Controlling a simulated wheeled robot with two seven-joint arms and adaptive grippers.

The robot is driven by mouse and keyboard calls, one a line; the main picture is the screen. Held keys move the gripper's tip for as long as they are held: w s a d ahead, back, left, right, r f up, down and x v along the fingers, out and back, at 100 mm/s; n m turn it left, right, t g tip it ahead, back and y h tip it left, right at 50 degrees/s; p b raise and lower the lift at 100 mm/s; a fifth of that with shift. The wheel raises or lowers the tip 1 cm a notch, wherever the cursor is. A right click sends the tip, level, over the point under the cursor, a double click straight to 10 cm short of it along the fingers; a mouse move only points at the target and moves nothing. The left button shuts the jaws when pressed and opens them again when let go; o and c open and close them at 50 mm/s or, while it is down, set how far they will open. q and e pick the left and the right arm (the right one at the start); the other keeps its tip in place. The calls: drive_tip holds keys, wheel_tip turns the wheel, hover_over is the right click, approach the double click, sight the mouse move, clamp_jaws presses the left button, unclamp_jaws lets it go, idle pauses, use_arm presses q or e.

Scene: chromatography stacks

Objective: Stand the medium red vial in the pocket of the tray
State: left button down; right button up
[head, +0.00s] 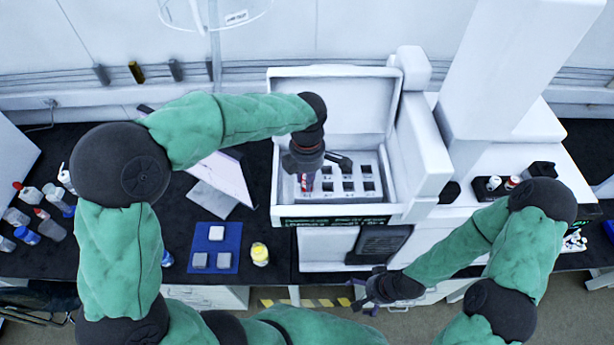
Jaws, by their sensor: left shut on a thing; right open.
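The white tray (287,190) with rows of dark square pockets sits inside the open white instrument. My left gripper (306,174) reaches down over the left part of the tray and is shut on the red vial (307,184). The vial looks roughly upright over the front-left pockets. The gripper and wrist cover part of it, and I cannot tell whether its base is inside a pocket. My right gripper (366,297) is open and empty, low in front of the bench, apart from the tray.
A blue mat (233,232) with pale blocks lies left of the instrument, beside a yellow-capped jar (260,253). Several bottles stand at the far left. The instrument's raised lid (345,100) is behind the tray. A small dark rack with vials (494,184) is at right.

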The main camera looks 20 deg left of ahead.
use_arm(q)
drive_tip(key=shift+f, duration=0.2)
drive_tip(key=shift+f+b, duration=0.5)
drive_tip(key=shift+b, duration=0.1)
drive_tip(key=c, duration=0.6)
unclamp_jaws()
drive_tip(key=shift+r, duration=0.1)
drive_tip(key=shift+r+p, duration=2.05)
drive_tip(key=shift+r, duration=1.45)
drive_tip(key=shift+f, duration=0.1)
